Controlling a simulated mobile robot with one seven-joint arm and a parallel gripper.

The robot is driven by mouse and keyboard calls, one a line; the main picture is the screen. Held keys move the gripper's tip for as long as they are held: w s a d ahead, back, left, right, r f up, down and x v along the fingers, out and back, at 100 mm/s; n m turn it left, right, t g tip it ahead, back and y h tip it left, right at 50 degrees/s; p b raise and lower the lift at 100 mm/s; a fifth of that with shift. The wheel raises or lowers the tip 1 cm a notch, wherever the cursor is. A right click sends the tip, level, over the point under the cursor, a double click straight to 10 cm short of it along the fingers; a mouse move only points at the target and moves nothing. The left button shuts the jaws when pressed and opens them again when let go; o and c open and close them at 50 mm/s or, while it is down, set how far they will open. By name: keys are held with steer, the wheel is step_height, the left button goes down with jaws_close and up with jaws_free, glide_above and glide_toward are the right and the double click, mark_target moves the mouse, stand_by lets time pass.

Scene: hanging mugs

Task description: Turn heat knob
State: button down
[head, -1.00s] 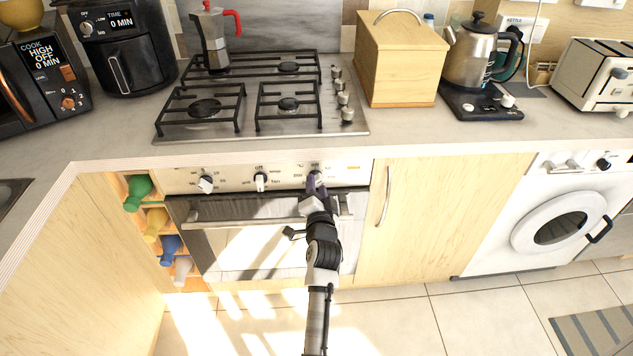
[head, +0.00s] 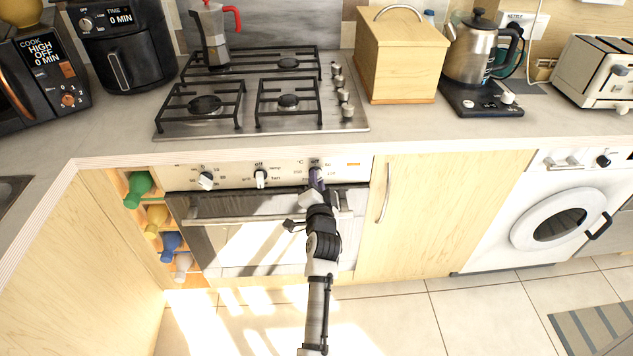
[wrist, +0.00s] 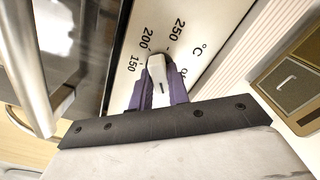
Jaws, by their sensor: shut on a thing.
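The heat knob is the rightmost of the three knobs on the oven's cream control panel (head: 285,181). In the head view my gripper (head: 316,180) reaches up to it and covers most of it. In the wrist view the pale knob (wrist: 157,67) sits between the two purple fingers of my gripper (wrist: 158,82), which is shut on its sides. The marks 150, 200, 250 and °C show on the panel around it. The exact setting is hard to read.
The oven door handle (head: 235,221) runs just below the panel, close to my gripper. Two other knobs, the middle one (head: 260,178) and the left one (head: 205,181), are to the left. The worktop with the gas hob (head: 355,122) overhangs above. Open floor lies in front.

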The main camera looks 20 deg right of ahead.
steer(key=shift+f+n+b, duration=0.15)
steer(key=shift+n+b, duration=0.15)
steer(key=shift+b, duration=0.05)
steer(key=n+b, duration=0.8)
steer(key=n, duration=0.1)
steer(key=shift+n, duration=0.4)
steer(key=c, duration=1.3)
jaws_free()
steer(key=shift+c, duration=0.2)
steer(key=b+v, duration=0.2)
steer(key=v, duration=1.2)
steer(key=shift+r+b, duration=0.2)
steer(key=shift+b, duration=0.15)
